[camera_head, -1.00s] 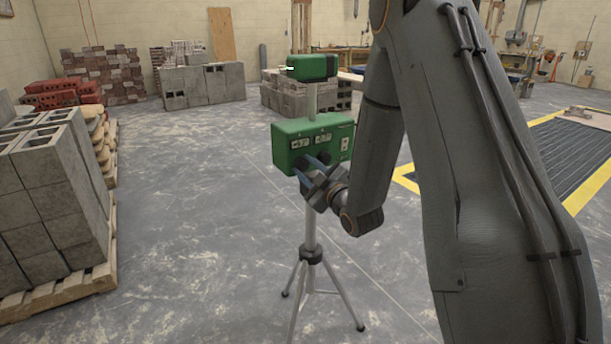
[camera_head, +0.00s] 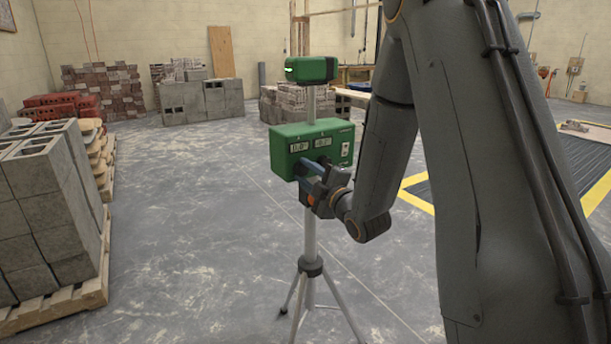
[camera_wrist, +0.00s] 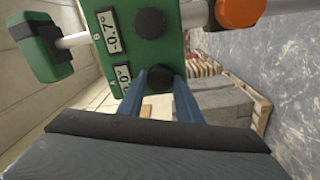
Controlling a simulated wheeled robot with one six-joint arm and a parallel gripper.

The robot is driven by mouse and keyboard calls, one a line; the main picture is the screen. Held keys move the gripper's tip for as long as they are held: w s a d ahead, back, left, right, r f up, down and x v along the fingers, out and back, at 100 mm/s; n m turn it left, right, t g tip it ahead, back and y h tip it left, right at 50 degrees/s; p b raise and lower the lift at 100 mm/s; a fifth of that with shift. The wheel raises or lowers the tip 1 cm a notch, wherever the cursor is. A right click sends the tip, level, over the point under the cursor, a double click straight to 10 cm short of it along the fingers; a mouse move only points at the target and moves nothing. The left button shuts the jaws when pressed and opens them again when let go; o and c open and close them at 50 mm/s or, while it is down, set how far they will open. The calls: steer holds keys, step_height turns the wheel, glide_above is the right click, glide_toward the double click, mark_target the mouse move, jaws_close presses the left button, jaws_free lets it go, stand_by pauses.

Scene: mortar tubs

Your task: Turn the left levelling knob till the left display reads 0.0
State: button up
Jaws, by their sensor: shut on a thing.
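A green levelling instrument (camera_head: 283,151) stands on a tripod. Its left display (camera_head: 299,146) appears to read 0.0°, in small digits. In the wrist view the near display (camera_wrist: 123,77) is partly covered and ends in 0°. The right display (camera_head: 323,143) reads about -0.7°, clearer in the wrist view (camera_wrist: 109,31). My gripper (camera_head: 307,167) is at the lower front of the box. In the wrist view its two blue fingers (camera_wrist: 159,78) are shut around the dark left knob (camera_wrist: 157,84). The right knob (camera_wrist: 149,23) is free beside it.
The green head (camera_head: 308,69) on the post shows a green light. The tripod legs (camera_head: 312,268) spread below my gripper. A pallet of grey blocks (camera_head: 60,190) stands at left, more blocks (camera_head: 203,101) behind. Open floor lies between.

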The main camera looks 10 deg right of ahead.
steer(key=o, duration=1)
steer(key=shift+o, duration=0.2)
steer(key=shift+s, duration=0.1)
steer(key=b+v, duration=0.1)
steer(key=v, duration=0.6)
steer(key=shift+s, duration=0.3)
steer(key=shift+d+f, duration=0.1)
steer(key=shift+d, duration=0.05)
